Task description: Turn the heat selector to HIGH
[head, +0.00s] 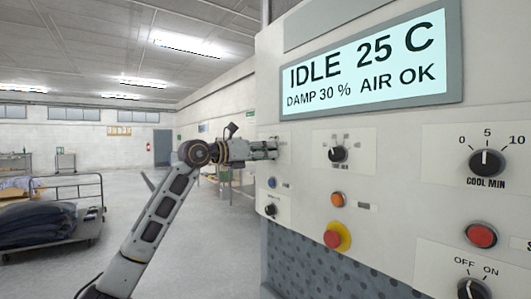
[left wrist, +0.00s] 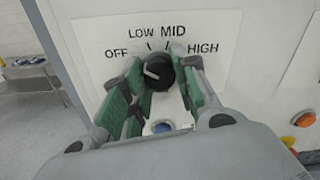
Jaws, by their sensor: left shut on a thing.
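The heat selector is a black round knob (left wrist: 158,72) on a white plate marked OFF, LOW, MID and HIGH (left wrist: 203,48) in the left wrist view. Its white pointer line slants to the upper left, toward the OFF side. My left gripper (left wrist: 162,80) has its green-padded fingers on both sides of the knob and is shut on it. In the head view my left gripper (head: 268,149) reaches the left edge of the panel and hides the knob. My right gripper is in neither view.
A blue button (left wrist: 162,127) sits just below the knob, and an orange button (left wrist: 304,119) lies to the right. The head view shows another knob (head: 338,154), a red emergency button (head: 338,236) and a display (head: 365,65) reading IDLE 25 C.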

